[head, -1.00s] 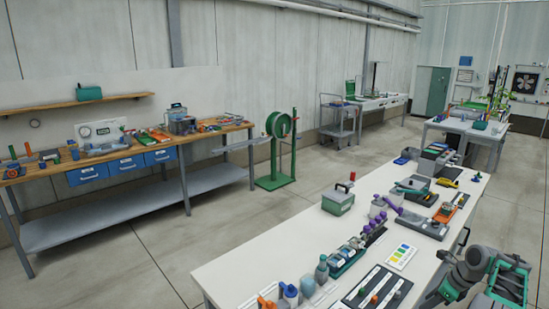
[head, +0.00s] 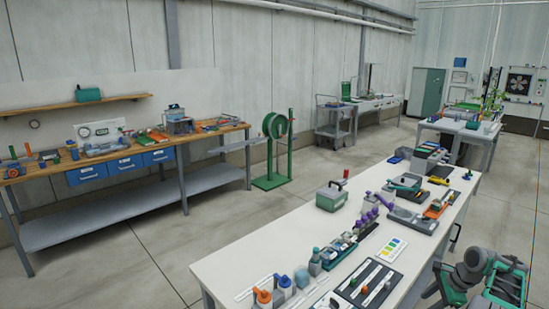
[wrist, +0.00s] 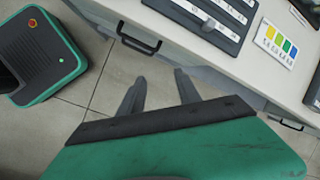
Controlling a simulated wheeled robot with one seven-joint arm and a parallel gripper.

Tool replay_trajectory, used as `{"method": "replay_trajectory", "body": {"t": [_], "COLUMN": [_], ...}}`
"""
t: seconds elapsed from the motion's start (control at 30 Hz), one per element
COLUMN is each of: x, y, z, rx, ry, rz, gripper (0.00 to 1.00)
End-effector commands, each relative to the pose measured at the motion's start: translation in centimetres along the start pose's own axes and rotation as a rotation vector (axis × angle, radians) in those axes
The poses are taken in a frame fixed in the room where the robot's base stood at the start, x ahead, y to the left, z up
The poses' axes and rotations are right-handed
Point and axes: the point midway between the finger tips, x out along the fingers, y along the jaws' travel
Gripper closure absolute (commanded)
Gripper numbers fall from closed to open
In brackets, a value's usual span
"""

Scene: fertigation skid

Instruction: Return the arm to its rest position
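My gripper (wrist: 158,90) shows in the wrist view with its two dark fingers spread apart and nothing between them. It hangs over the tiled floor, beside the front edge of the white bench and clear of it. In the head view my arm (head: 478,272) is folded at the lower right, by the bench's near right side. The fingers cannot be made out there.
The white bench (head: 240,262) carries a dark slotted board (head: 370,283), a colour card (head: 391,249), bottles and a green case (head: 331,198). A drawer handle (wrist: 138,38) juts from its front. Tiled floor is free at left.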

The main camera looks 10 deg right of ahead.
Motion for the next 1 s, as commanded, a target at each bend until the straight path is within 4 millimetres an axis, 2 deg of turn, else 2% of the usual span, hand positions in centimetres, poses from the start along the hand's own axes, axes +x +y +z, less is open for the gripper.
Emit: {"method": "replay_trajectory", "body": {"t": [0.07, 0.17, 0.27, 0.3, 0.37, 0.4, 0.47, 0.6, 0.8, 1.0], "x": [0.8, 3.1, 6.8, 8.2, 8.9, 8.7, 7.8, 4.3, -1.6, -6.2], "y": [0.6, 3.0, 7.8, 10.2, 13.6, 15.7, 18.1, 22.3, 26.6, 29.0], "z": [-0.4, -0.7, -0.5, -0.2, 0.6, 1.2, 2.8, 9.1, 18.9, 27.4], "rx": [-0.121, -0.291, -0.462, -0.525, -0.623, -0.686, -0.778, -0.986, -1.159, -1.382], "ry": [0.003, -0.014, -0.068, -0.098, -0.134, -0.153, -0.176, -0.206, -0.144, -0.023], "rz": [0.010, 0.050, 0.126, 0.160, 0.206, 0.233, 0.274, 0.379, 0.494, 0.483], "gripper": [0.60, 0.60, 0.60, 0.60, 0.60, 0.60, 0.60, 0.60, 0.60, 0.60]}}
